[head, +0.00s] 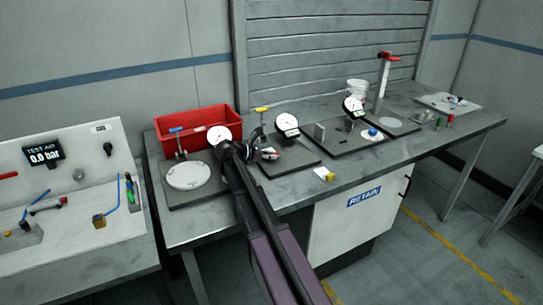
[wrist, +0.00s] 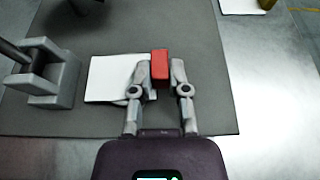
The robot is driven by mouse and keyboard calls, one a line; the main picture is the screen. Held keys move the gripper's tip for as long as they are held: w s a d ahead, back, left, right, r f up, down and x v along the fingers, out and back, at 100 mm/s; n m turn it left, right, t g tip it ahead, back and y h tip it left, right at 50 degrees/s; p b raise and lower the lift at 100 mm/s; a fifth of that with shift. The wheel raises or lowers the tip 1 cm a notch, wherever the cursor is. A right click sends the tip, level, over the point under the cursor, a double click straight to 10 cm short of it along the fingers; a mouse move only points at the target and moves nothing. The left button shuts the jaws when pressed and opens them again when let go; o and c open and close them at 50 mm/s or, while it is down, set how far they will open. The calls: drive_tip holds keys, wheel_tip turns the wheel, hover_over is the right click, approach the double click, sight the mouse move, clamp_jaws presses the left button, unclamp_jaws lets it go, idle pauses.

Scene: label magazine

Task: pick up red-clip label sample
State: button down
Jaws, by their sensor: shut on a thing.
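In the wrist view, the red clip (wrist: 160,66) sits between the two fingertips of my gripper (wrist: 160,80), which is shut on it. A white label piece (wrist: 107,78) extends to the left of the clip, partly behind the left finger. It appears to belong to the clip. Both are over a dark base plate (wrist: 190,25); I cannot tell whether they touch it. In the head view, my gripper (head: 268,151) is at the left part of the dark plate (head: 292,160), and my arm hides most of the sample.
A grey clamp block (wrist: 50,75) stands left of the sample. A yellow-clip label sample (head: 324,174) lies near the bench's front edge. A dial gauge (head: 287,123) stands behind the plate, and a red bin (head: 198,123) stands at the back left. Bare bench (head: 370,168) lies to the right.

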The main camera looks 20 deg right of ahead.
drive_tip(key=shift+r, duration=0.15)
wheel_tip(320, 180, up, 3)
drive_tip(key=p, duration=0.3)
drive_tip(key=shift+r+p, duration=0.2)
drive_tip(key=shift+p, duration=0.15)
drive_tip(key=s+r+p, duration=0.1)
drive_tip(key=s, duration=1.5)
drive_tip(key=shift+d+r, duration=0.15)
drive_tip(key=shift+d, duration=0.3)
drive_tip(key=shift+a, duration=0.1)
